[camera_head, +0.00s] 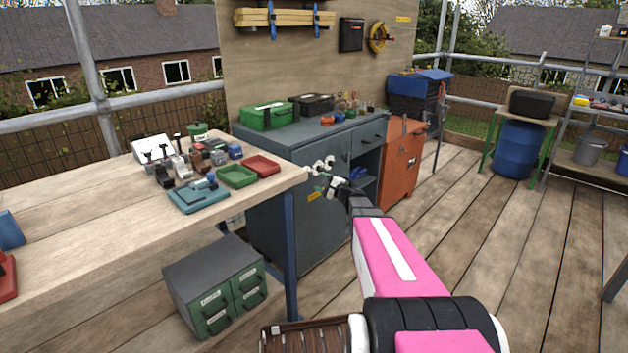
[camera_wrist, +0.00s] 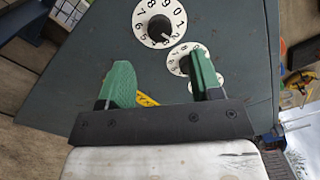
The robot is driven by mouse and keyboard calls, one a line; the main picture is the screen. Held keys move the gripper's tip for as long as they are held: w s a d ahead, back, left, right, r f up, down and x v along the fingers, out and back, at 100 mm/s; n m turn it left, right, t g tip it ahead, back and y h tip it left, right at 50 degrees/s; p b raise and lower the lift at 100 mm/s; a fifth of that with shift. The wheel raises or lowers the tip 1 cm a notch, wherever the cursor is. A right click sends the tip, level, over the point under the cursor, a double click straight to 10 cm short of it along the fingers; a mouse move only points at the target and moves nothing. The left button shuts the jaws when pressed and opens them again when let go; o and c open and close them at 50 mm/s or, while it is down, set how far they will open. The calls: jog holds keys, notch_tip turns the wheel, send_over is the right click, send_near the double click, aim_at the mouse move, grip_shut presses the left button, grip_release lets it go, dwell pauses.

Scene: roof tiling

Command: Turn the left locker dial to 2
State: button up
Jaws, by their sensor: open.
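The blue-grey locker (camera_head: 275,205) stands behind the workbench, and its front fills much of the wrist view (camera_wrist: 90,62). A white numbered dial with a black knob (camera_wrist: 159,22) is fully visible at the top of the wrist view, ahead of the fingers. A second white dial (camera_wrist: 178,58) is partly hidden behind my right finger. I cannot tell for certain which is the left one or read their settings. In the head view, small white dials (camera_head: 329,161) show above my gripper (camera_head: 322,181). My gripper (camera_wrist: 162,85) is open, its green fingers apart with no dial between them.
A yellow label (camera_wrist: 147,100) is on the locker between the fingers. The wooden workbench (camera_head: 90,225) with trays and tools is left of my arm. An orange cabinet (camera_head: 400,165) stands right of the locker. The plank floor (camera_head: 480,225) to the right is clear.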

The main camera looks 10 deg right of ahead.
jog(key=shift+v, duration=2.05)
jog(key=s+a+f+n+g+h, duration=0.1)
jog(key=s+a+f+n+g, duration=0.4)
jog(key=s, duration=0.3)
jog(key=s+a+f+n+g+h, duration=0.1)
jog(key=s+a+f+n+g, duration=0.2)
jog(key=s+a+n+g, duration=0.3)
jog(key=s+d+f+n+g+h, duration=0.1)
jog(key=s+d+n+g+h, duration=0.1)
jog(key=s+h, duration=0.2)
jog(key=s+d+f+n+g+h, duration=0.1)
jog(key=s+h, duration=0.4)
jog(key=s, duration=0.5)
jog(key=shift+s+d+f+n+g, duration=0.45)
jog(key=shift+d+n, duration=0.2)
jog(key=shift+n, duration=0.35)
jog(key=shift+w, duration=0.15)
